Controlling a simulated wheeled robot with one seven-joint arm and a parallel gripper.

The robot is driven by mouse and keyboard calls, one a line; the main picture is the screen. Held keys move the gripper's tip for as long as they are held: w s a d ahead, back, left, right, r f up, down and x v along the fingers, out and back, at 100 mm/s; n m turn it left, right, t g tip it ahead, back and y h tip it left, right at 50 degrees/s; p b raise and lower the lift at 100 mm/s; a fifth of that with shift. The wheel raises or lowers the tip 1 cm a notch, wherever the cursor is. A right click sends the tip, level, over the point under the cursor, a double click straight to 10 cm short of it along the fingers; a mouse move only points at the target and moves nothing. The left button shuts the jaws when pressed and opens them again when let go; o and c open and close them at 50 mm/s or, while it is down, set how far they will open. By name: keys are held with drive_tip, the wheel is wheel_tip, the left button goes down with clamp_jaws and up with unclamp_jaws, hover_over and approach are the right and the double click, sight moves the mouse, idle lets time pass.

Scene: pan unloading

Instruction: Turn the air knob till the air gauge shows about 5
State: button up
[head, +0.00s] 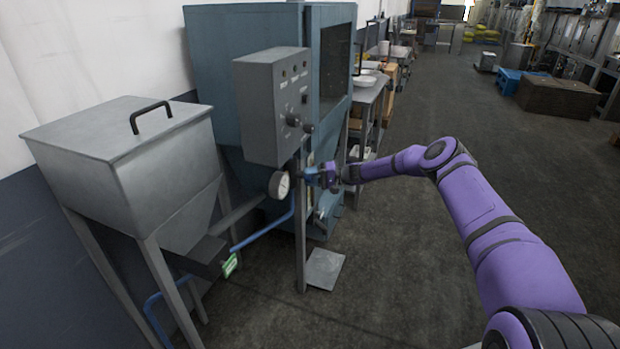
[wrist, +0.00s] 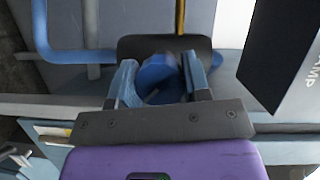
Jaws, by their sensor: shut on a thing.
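The air gauge (head: 279,185) is a round white dial with a dark rim below the grey control box. Its face is too small to read in the head view. The blue air knob (head: 311,175) is just right of the gauge, by the post. In the wrist view the blue knob (wrist: 158,72) sits between my two fingers. My gripper (head: 322,176) reaches in from the right and is shut on the knob; the wrist view shows its fingers (wrist: 156,82) on either side of it. The gauge's face does not show in the wrist view.
The grey control box (head: 272,105) with knobs and lights hangs just above my gripper. A blue-green cabinet (head: 218,60) stands behind, and a grey hopper (head: 120,150) at left. A blue pipe (head: 262,232) runs below the gauge. The floor at right is open.

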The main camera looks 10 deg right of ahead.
drive_tip(key=m+y, duration=0.1)
drive_tip(key=m, duration=0.1)
drive_tip(key=m+y, duration=0.1)
drive_tip(key=m, duration=0.2)
drive_tip(key=shift+d+t, duration=0.1)
drive_tip(key=shift+t, duration=0.3)
drive_tip(key=m+t, duration=0.1)
drive_tip(key=m, duration=0.2)
drive_tip(key=m+t+y, duration=0.1)
drive_tip(key=m, duration=0.2)
drive_tip(key=shift+m, duration=0.4)
drive_tip(key=m+t, duration=0.2)
drive_tip(key=m, duration=0.2)
drive_tip(key=m+t, duration=0.2)
drive_tip(key=m, duration=0.2)
drive_tip(key=shift+m+t+h, duration=0.3)
drive_tip(key=shift+m, duration=0.1)
drive_tip(key=m+t+h, duration=0.1)
drive_tip(key=m, duration=0.2)
drive_tip(key=m+t+h, duration=0.1)
drive_tip(key=m+t, duration=0.1)
drive_tip(key=m, duration=0.2)
drive_tip(key=shift+h, duration=0.3)
drive_tip(key=shift+m, duration=0.6)
drive_tip(key=o, duration=0.9)
drive_tip(key=shift+d, duration=0.1)
